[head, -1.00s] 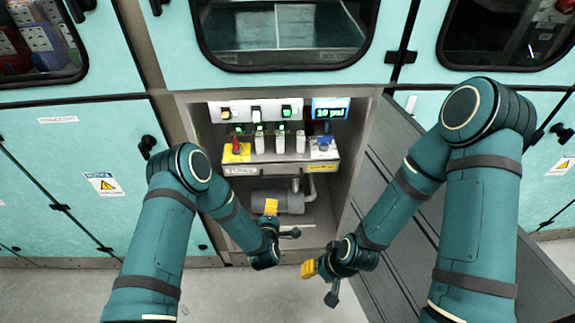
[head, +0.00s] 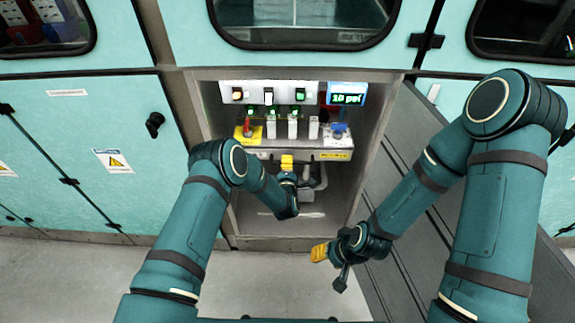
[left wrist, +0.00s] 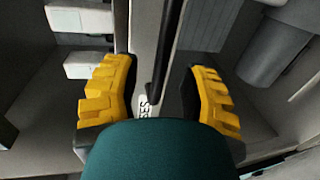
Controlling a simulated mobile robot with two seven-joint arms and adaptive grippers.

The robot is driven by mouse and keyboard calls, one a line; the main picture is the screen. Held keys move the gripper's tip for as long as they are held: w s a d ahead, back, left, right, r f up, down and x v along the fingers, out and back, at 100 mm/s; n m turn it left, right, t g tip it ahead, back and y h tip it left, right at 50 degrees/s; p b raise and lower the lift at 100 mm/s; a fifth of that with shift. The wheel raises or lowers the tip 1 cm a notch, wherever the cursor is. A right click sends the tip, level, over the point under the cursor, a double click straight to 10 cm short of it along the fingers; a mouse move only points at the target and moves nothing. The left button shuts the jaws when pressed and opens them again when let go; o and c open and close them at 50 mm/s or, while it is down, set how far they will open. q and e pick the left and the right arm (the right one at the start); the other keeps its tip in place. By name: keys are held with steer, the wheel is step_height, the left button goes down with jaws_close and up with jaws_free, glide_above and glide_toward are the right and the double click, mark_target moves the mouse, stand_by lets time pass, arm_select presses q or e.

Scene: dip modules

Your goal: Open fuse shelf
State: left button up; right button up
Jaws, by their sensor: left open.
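The fuse shelf (head: 262,155) is a grey drawer-like shelf in the open cabinet bay, with several white fuse blocks on top. In the left wrist view, its front (left wrist: 143,70) carries lettering ending in "SES" and a dark bar, apparently its handle (left wrist: 165,50). My left gripper (head: 287,162) is at the middle of the shelf front, and partly hides it. Its yellow fingers (left wrist: 160,72) are open, one on each side of the bar; contact cannot be told. My right gripper (head: 320,252) is low, outside the bay, away from the shelf; its jaw state is unclear.
A red switch on a yellow plate (head: 250,131) and a blue knob (head: 338,130) sit at the shelf's ends. A switch panel (head: 285,93) and a display (head: 347,97) are above. An open grey door (head: 420,170) stands on the right. The floor (head: 80,285) is clear.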

arm_select(q)
steer(key=shift+x, duration=1.25)
steer(key=shift+o, duration=0.3)
jaws_close()
